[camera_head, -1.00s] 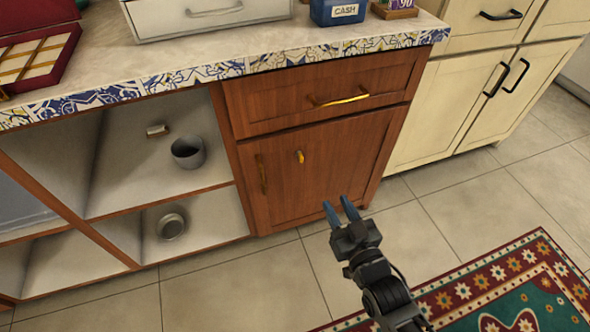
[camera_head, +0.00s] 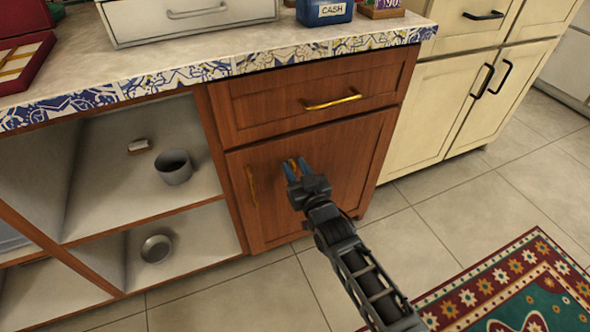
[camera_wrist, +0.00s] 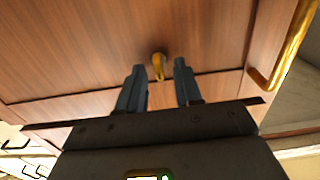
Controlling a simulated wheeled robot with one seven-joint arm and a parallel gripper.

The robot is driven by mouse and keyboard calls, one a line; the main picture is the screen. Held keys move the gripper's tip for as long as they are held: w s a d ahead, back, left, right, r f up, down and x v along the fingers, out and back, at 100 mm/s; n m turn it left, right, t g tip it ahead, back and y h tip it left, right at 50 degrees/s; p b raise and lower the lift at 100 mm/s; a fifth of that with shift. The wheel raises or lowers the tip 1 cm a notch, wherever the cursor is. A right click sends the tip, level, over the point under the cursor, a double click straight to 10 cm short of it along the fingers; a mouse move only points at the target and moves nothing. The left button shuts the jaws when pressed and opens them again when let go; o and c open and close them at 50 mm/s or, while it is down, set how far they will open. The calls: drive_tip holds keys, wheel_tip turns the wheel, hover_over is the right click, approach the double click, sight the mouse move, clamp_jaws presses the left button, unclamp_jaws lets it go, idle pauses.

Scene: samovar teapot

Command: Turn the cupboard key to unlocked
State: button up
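The gold cupboard key (camera_wrist: 158,66) sticks out of the wooden cupboard door (camera_head: 338,150). In the wrist view it lies between and just beyond the tips of my gripper (camera_wrist: 158,70), whose blue-grey fingers are apart. In the head view my gripper (camera_head: 297,168) is in front of the door, and the key (camera_head: 292,163) shows only partly between the fingers. I cannot tell whether a finger touches it. The door is closed. Its gold vertical handle (camera_head: 251,186) is at the door's left edge; it also shows at the right in the wrist view (camera_wrist: 290,50).
A drawer with a gold handle (camera_head: 332,103) is above the door, under the tiled counter edge (camera_head: 240,66). Open shelves at left hold a grey cup (camera_head: 173,167) and a metal pot (camera_head: 157,248). Cream cabinets (camera_head: 450,100) stand at right. A patterned rug (camera_head: 500,275) lies on the floor.

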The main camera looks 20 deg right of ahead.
drive_tip(key=shift+w, duration=0.25)
clamp_jaws()
